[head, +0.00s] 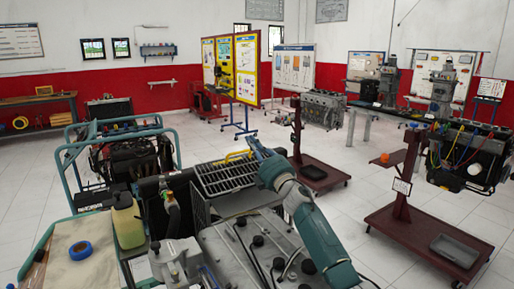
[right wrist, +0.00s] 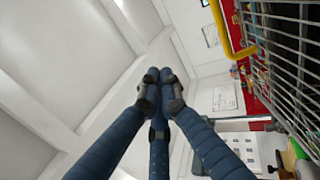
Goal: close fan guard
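The fan guard (head: 228,177) is a dark wire grille, standing tilted at the far end of the engine trainer in the head view. A yellow handle (head: 238,154) runs along its top edge. The guard bars (right wrist: 290,60) and yellow handle (right wrist: 221,28) also show at the upper right of the right wrist view. My right gripper (head: 253,147) is beside the handle's right end in the head view. In the right wrist view its dark blue fingers (right wrist: 160,92) meet with nothing visible between them, apart from the handle. My left gripper is not in view.
The grey engine block (head: 258,248) lies below my right arm. A yellowish bottle (head: 127,222) and blue tape roll (head: 80,250) stand at left. A dark red stand (head: 400,215) is at right, with open floor between.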

